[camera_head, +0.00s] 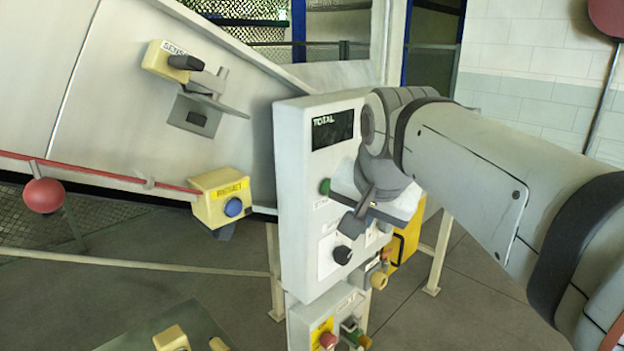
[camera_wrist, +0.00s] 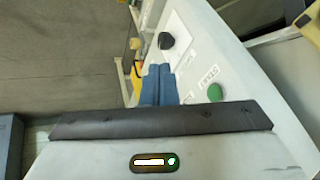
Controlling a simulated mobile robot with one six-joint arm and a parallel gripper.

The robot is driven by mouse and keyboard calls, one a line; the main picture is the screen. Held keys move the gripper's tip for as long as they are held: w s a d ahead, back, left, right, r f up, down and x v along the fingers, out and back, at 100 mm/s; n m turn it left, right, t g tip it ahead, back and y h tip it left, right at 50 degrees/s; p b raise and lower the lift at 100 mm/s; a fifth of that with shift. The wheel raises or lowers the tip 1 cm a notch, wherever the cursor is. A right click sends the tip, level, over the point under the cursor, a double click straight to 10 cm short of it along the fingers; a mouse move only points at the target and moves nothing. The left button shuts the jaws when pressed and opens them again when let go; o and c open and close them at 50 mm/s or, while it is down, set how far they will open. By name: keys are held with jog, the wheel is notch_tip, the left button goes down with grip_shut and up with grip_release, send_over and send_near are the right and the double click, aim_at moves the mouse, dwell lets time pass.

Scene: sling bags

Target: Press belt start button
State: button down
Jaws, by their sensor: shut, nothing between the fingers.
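A green button (camera_head: 325,186) with a label that reads like START is on the left part of a light grey control panel (camera_head: 296,215). It also shows in the wrist view (camera_wrist: 215,92), to the right of my gripper. My gripper (camera_head: 350,226) is shut and empty in front of the panel, below and to the right of the green button in the head view. Its blue fingers (camera_wrist: 159,82) are together in the wrist view, apart from the button in the picture. I cannot tell whether the fingertips touch the panel.
A black knob (camera_head: 342,254) is below my gripper on the panel. A dark TOTAL display (camera_head: 332,130) is at the top. A lower box holds a red button (camera_head: 328,340) and green parts. A yellow box with a blue button (camera_head: 234,207) is to the left, beside the conveyor.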

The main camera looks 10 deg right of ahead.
aim_at(327, 188)
notch_tip(327, 188, up, 9)
jog(key=w+m+t, duration=0.1)
jog(key=w+m, duration=0.1)
jog(key=m, duration=0.1)
jog(key=shift+d, duration=0.25)
jog(key=shift+w+f, duration=0.1)
jog(key=w+a+f+p, duration=0.2)
jog(key=w+f+p, duration=0.1)
jog(key=w+f, duration=0.5)
jog(key=shift+w, duration=0.6)
